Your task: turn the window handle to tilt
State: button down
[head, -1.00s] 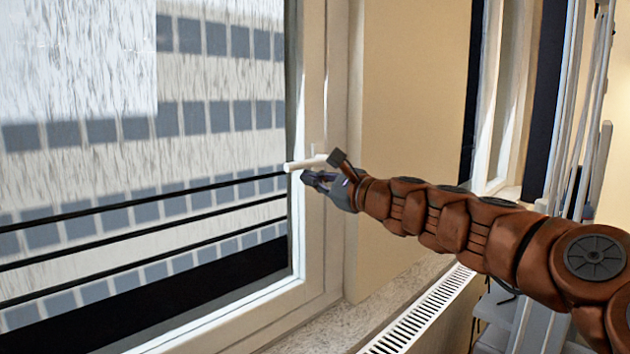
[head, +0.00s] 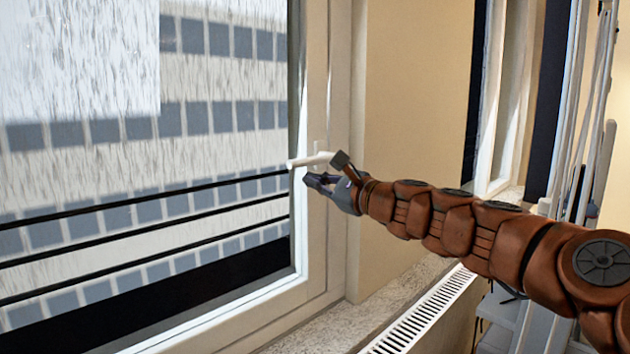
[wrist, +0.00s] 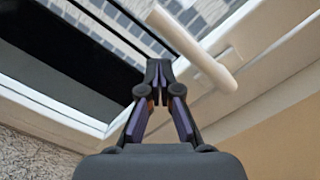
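The white window handle (head: 308,160) sticks out roughly level to the left from the window frame in the head view. In the wrist view the handle (wrist: 193,50) runs diagonally, to the right of my fingertips. My gripper (head: 313,181) is just below the handle in the head view. In the wrist view the fingertips of my gripper (wrist: 158,70) are together with nothing between them. The handle is outside the fingers; I cannot tell whether they touch it. The handle's base is partly hidden by my wrist camera in the head view.
The window frame (head: 315,235) borders the rainy glass (head: 80,60), with dark rails (head: 150,197) across it. Below are a stone sill (head: 395,280) and a white radiator grille (head: 420,310). A beige wall (head: 415,90) stands right of the window.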

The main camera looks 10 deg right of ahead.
jog(key=s+d+f+b, duration=0.3)
jog(key=s+d, duration=0.3)
jog(key=s, duration=0.2)
jog(key=shift+d+b, duration=0.2)
jog(key=shift+b, duration=0.2)
jog(key=shift+s+f, duration=0.1)
jog(key=s+a+f+n+g+h, duration=0.1)
jog(key=s+a+f+n+g, duration=0.3)
jog(key=s+a+f+n, duration=0.35)
jog(key=s+a+f+n+g+h, duration=0.1)
jog(key=s+a+f+n+g, duration=0.45)
jog(key=s+f, duration=0.35)
jog(key=s+d+f+n+g+h, duration=0.35)
jog(key=s+f, duration=0.45)
jog(key=f, duration=0.4)
jog(key=s+d+f+n+g+h, duration=0.3)
jog(key=s+d+f+h, duration=0.3)
jog(key=s+d, duration=0.5)
notch_tip(320, 180, down, 2)
jog(key=shift+s+d+f, duration=0.1)
jog(key=shift+s+d, duration=0.05)
jog(key=shift+s, duration=1)
